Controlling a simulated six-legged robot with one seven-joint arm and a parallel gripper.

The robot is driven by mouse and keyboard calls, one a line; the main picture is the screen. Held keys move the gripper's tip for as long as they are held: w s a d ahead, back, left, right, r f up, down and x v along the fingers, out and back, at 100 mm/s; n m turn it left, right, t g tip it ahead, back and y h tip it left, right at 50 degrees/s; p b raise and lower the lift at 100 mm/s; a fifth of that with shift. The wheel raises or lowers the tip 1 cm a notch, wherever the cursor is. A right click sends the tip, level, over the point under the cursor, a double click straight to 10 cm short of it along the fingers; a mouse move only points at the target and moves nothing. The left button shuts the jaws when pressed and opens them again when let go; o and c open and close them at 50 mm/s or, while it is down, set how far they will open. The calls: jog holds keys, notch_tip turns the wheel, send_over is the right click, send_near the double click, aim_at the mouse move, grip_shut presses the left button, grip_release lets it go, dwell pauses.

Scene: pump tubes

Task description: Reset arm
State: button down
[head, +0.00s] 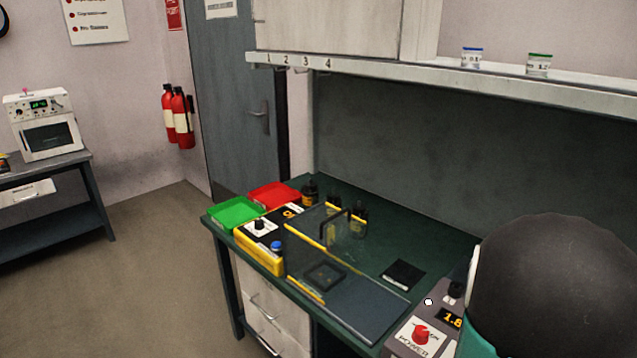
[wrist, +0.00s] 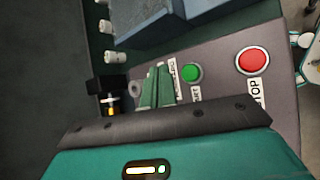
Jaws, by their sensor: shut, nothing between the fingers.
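My gripper (wrist: 159,75) shows in the wrist view as two green fingers close together, shut and empty. It is over a grey control panel (wrist: 225,92), left of a green start button (wrist: 191,73) and a red stop button (wrist: 252,61). I cannot tell whether the fingertips touch the panel. In the head view, a large dark rounded part of my arm with teal below fills the lower right. It hides part of the bench, and the gripper fingers do not show there.
In the head view, a red-knobbed device (head: 420,335) stands beside my arm. The bench holds a green tray (head: 235,213), a red tray (head: 275,195) and dark bottles (head: 310,192).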

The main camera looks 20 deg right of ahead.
jog(key=w+a+r+m+t+y, duration=0.1)
jog(key=w+a+r+t+y, duration=0.2)
jog(key=a, duration=0.7)
jog(key=w+a+r+m+t+y, duration=0.1)
jog(key=w+a+r+t, duration=0.2)
jog(key=a, duration=0.7)
jog(key=w+a+r+m+t+y, duration=0.1)
jog(key=w+a+r+t, duration=0.3)
jog(key=a, duration=0.6)
jog(key=s+a+r+y, duration=0.1)
jog(key=s+a+r, duration=0.1)
jog(key=a, duration=0.3)
jog(key=s+a+r+y, duration=0.1)
jog(key=a+y, duration=0.1)
jog(key=a, duration=0.4)
jog(key=shift+s+a+r+m, duration=0.25)
jog(key=shift+s+r+m, duration=0.15)
